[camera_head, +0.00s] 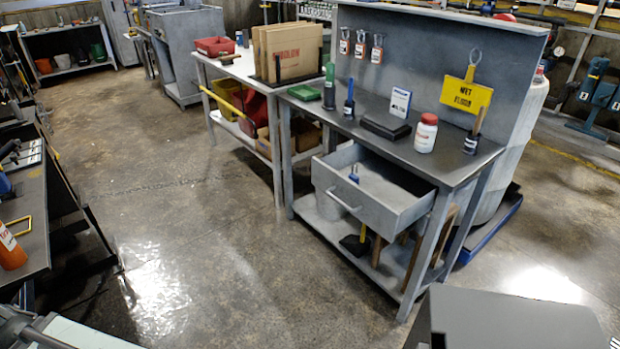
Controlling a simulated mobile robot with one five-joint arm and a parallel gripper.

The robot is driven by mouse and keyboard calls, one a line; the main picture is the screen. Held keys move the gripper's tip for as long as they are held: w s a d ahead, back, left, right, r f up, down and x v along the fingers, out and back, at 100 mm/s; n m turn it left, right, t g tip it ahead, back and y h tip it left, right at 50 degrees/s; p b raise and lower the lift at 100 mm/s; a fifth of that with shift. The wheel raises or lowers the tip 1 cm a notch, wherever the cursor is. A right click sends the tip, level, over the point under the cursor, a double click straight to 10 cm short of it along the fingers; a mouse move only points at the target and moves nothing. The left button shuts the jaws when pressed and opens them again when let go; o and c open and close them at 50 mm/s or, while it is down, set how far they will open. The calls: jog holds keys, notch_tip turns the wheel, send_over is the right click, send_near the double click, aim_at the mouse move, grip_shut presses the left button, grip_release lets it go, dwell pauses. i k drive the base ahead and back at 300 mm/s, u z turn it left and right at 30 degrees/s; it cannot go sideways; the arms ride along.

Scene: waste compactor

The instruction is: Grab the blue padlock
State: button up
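A small blue object (354,174), which looks like the blue padlock, is inside the open drawer (368,210) of the grey workbench. My gripper is not in view.
Red-and-white tags (360,46) hang behind. A lower shelf (335,228) holds tools. The floor (220,260) before the bench is clear.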

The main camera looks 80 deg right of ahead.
aim_at(355, 178)
jog(key=u, duration=0.25)
jog(key=k, duration=2.7)
jog(key=z, duration=0.45)
jog(key=i, duration=1.65)
jog(key=u, duration=0.05)
